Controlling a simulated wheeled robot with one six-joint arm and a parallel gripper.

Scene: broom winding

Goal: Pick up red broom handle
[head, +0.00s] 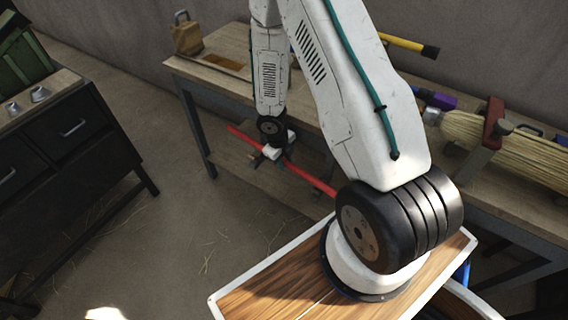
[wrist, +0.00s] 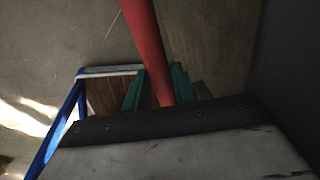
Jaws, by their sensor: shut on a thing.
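The red broom handle (head: 311,180) is a long thin red rod. In the head view it slopes down from upper left to lower right, and its right end is hidden behind my arm. My gripper (head: 272,153) is shut on the handle, which sticks out to both sides. The handle appears held in front of the workbench, apart from the benchtop. In the wrist view the red handle (wrist: 147,45) runs down from the top edge between the green fingers of my gripper (wrist: 163,92). The wrist housing hides its lower part.
A dark drawer cabinet (head: 75,135) stands left. Open floor with straw bits lies between.

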